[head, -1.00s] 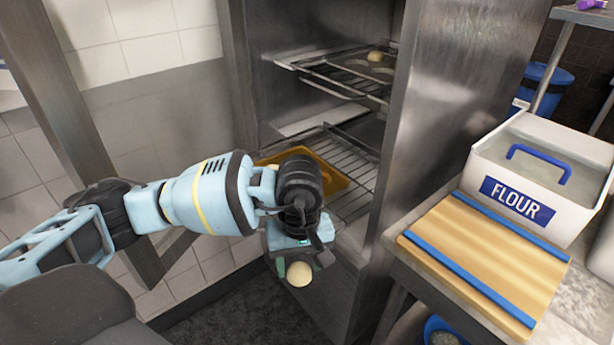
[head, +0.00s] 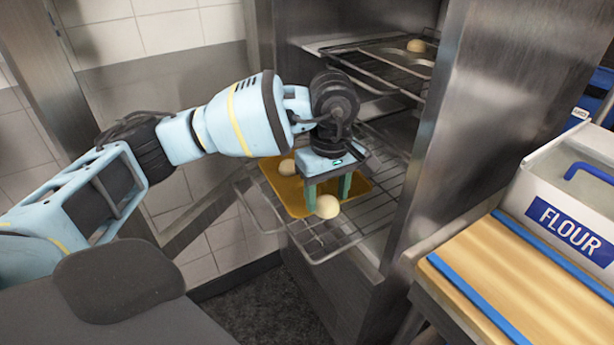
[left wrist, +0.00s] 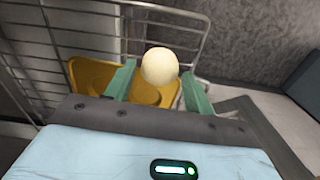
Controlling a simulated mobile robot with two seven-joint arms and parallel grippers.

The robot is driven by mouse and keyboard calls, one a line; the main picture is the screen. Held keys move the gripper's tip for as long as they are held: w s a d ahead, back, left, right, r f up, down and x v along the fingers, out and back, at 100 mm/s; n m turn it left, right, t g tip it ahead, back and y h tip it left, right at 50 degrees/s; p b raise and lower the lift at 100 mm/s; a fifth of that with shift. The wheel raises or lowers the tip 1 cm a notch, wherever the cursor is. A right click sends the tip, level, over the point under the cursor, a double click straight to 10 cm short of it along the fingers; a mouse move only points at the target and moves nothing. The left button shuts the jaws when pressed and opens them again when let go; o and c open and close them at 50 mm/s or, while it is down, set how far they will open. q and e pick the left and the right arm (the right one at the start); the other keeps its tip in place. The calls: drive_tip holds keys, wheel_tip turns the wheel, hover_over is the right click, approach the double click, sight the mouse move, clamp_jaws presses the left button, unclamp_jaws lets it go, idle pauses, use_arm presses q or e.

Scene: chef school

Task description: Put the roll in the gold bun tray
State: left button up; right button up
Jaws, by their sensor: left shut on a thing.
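My left gripper (head: 328,196) is shut on a pale round roll (head: 327,206), held between the green fingertips. In the head view the held roll appears over the front edge of the gold bun tray (head: 284,190). In the left wrist view the held roll (left wrist: 160,66) is between the two fingers, with the gold tray (left wrist: 92,76) beneath and to the left. My gripper and wrist hide part of the tray. My right gripper is not in view.
The gold tray rests on a wire rack (head: 375,210) in a steel cabinet (head: 480,110). To the right are a wooden board (head: 480,275) and a flour bin (head: 570,200).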

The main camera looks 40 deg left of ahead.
use_arm(q)
drive_tip(key=w+a, duration=0.1)
drive_tip(key=a, duration=0.1)
drive_tip(key=w+a, duration=0.2)
drive_tip(key=a, duration=0.1)
drive_tip(key=w+a+f, duration=0.1)
drive_tip(key=a, duration=0.2)
drive_tip(key=shift+w+a, duration=0.15)
drive_tip(key=shift+w, duration=0.25)
drive_tip(key=shift+a, duration=0.1)
drive_tip(key=shift+w+a, duration=0.2)
drive_tip(key=shift+a, duration=0.1)
drive_tip(key=shift+f+p, duration=0.4)
drive_tip(key=shift+f, duration=1.35)
drive_tip(key=shift+f, duration=0.2)
drive_tip(key=o, duration=1)
